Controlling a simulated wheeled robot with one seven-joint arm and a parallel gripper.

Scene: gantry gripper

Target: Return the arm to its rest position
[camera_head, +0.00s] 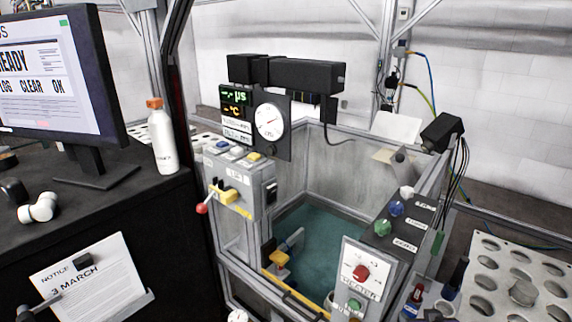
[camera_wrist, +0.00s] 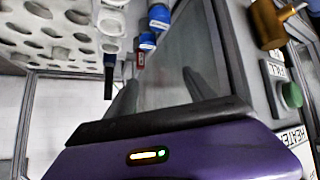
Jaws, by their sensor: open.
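My gripper (camera_wrist: 160,93) shows in the wrist view, with its purple body (camera_wrist: 190,152) across the bottom. Its two grey fingers stand apart with nothing held between them. A grey panel lies beyond the fingers. I do not make out my arm or gripper in the head view, so the arm's overall pose is hidden.
A glass-walled tank (camera_head: 335,165) with teal liquid stands in the middle. The heater box (camera_head: 362,275) is at its front right. A perforated rack (camera_head: 520,262) is at the right. A white bottle (camera_head: 162,138) and monitor (camera_head: 60,75) stand on the dark desk.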

